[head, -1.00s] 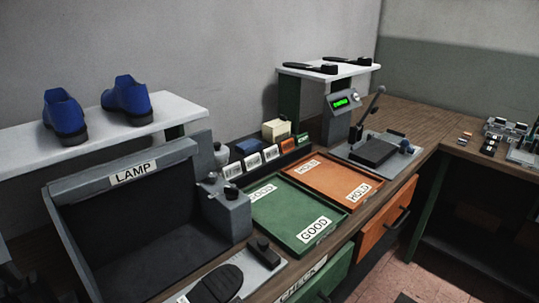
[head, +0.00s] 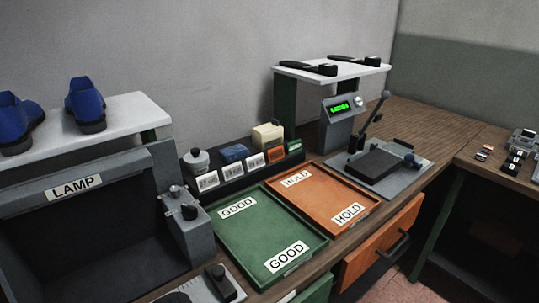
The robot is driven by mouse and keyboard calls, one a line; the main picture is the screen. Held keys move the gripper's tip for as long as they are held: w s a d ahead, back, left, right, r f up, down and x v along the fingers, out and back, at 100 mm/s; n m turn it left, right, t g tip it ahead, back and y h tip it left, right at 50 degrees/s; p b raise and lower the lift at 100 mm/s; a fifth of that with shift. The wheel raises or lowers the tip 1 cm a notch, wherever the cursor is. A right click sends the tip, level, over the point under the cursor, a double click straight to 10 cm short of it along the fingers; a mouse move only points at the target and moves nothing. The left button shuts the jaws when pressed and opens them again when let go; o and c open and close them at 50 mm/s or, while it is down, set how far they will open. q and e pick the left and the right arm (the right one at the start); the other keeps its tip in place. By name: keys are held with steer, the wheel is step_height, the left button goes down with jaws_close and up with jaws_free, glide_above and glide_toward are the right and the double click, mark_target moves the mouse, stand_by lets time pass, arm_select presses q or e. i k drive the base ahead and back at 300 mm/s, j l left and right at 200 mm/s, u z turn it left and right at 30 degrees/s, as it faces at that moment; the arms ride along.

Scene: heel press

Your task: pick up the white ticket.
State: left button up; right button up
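Several small white cards with dark print stand along the front of a black rack behind the green tray; one is the left card (head: 208,181), one the middle card (head: 232,170), one the right card (head: 256,161). I cannot tell whether any of them is the white ticket or a label of the rack. An orange piece (head: 276,154) and a green piece (head: 294,146) sit further right on the same rack. Neither of my grippers is in view.
The green GOOD tray (head: 245,229) and orange HOLD tray (head: 317,187) are empty. A grey LAMP box (head: 133,178) stands left. A press with a lever (head: 376,119) stands right. Blue shoes (head: 86,102) rest on a white shelf (head: 48,134).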

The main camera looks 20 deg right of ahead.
mark_target(254, 163)
steer(key=i+l+u, duration=0.15)
steer(key=l, duration=1.1)
steer(key=i+l+u, duration=0.15)
steer(key=l, duration=1.1)
steer(key=k, duration=0.05)
